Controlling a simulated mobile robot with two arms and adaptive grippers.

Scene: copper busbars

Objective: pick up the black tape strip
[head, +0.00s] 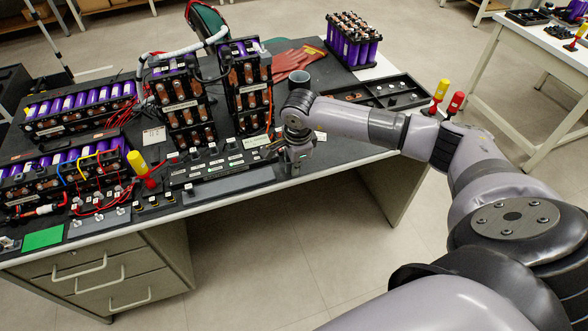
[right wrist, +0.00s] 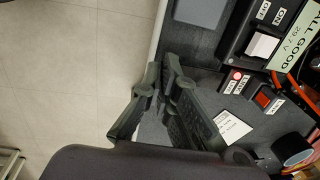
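I cannot make out the black tape strip for sure in either view. A long flat dark strip (head: 228,188) lies along the table's front edge, but I cannot tell if it is tape. My right gripper (head: 288,152) is low at the front edge of the table, just right of the labelled switch panel (head: 215,162). In the right wrist view its fingers (right wrist: 161,64) converge, with their tips close together near the table edge. Whether anything thin is between them cannot be seen. My left gripper is not in view.
Battery packs with purple cells (head: 80,100) and upright busbar racks (head: 250,90) crowd the table's left and middle. Floor is clear in front.

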